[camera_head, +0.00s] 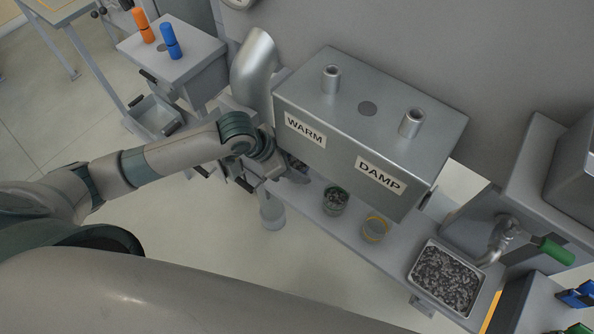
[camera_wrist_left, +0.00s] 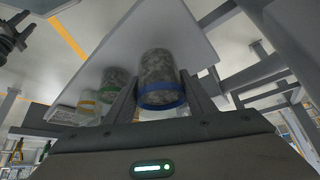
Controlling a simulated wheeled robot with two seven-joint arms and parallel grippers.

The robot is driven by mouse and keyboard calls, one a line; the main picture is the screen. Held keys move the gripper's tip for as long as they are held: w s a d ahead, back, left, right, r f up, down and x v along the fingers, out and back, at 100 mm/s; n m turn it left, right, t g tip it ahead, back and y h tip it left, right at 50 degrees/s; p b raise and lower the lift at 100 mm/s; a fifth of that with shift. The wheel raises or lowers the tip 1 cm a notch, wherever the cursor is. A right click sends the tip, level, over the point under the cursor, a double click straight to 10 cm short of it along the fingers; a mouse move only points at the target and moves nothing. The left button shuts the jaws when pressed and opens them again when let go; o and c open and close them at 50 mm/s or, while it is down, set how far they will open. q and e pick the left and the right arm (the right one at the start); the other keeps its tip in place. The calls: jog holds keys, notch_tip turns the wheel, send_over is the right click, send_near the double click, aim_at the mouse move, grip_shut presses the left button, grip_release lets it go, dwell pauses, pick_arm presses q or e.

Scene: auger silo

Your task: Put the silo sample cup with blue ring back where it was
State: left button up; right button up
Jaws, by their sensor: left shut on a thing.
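The sample cup with blue ring (camera_wrist_left: 160,72) is a clear cup of grey grains, held between the two fingers of my left gripper (camera_wrist_left: 160,92). In the head view, my left gripper (camera_head: 290,176) is at the left end of the narrow shelf, below the WARM side of the box, and the cup is hidden there. I cannot tell whether the cup touches the shelf. A cup with green ring (camera_head: 335,200) and a cup with yellow ring (camera_head: 375,229) stand on the shelf to the right. My right gripper is not in view.
A steel box (camera_head: 345,125) labelled WARM and DAMP overhangs the shelf (camera_head: 322,222). A tray of dark grains (camera_head: 446,278) is at its right end, under a spout with a green handle (camera_head: 556,250). Orange and blue handles (camera_head: 170,42) stand on a grey cabinet at the upper left.

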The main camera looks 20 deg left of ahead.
pick_arm(q)
notch_tip(320, 180, down, 2)
jog(key=shift+f+p, duration=0.25)
jog(key=shift+p, duration=0.25)
jog(key=shift+f, duration=0.4)
jog(key=o, duration=1.2)
jog(key=shift+f, duration=0.15)
jog(key=shift+s+a+r, duration=0.1)
jog(key=shift+a+r, duration=0.05)
jog(key=shift+r, duration=0.25)
jog(key=b+v, duration=0.1)
jog(key=v, duration=1)
jog(key=shift+a+r+b, duration=0.1)
jog(key=shift+r+b, duration=0.1)
jog(key=shift+b, duration=0.15)
jog(key=shift+s, duration=0.1)
